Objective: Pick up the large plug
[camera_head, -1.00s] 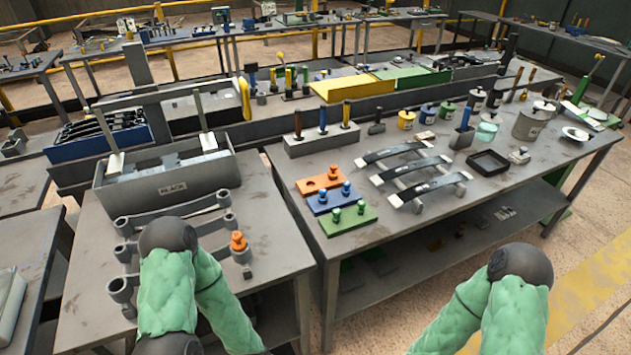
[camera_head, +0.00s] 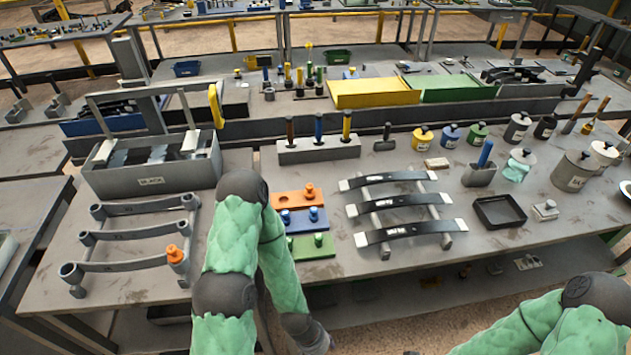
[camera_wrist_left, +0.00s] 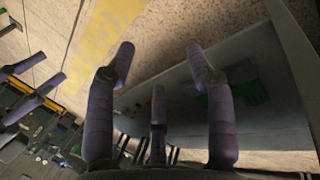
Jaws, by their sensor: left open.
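Several knobbed plugs stand on the right-hand part of the bench. An orange plug (camera_head: 309,190) is on an orange plate with an empty hole beside it. A blue plug (camera_head: 313,213) is on a blue plate and a green plug (camera_head: 318,240) on a green plate. Another orange plug (camera_head: 175,254) stands at the right end of the grey spring rack (camera_head: 128,236). I cannot tell which is largest. My left gripper (camera_wrist_left: 160,65) is open and empty in the left wrist view, facing the floor and the bench's lower shelf. My right gripper is not in view.
A grey bin (camera_head: 152,181) stands behind the rack. Dark leaf springs (camera_head: 402,206) lie on supports right of the plates. A block with handled tools (camera_head: 318,150) stands behind. A black tray (camera_head: 499,212) and several pots are farther right. Bare bench lies in front of the springs.

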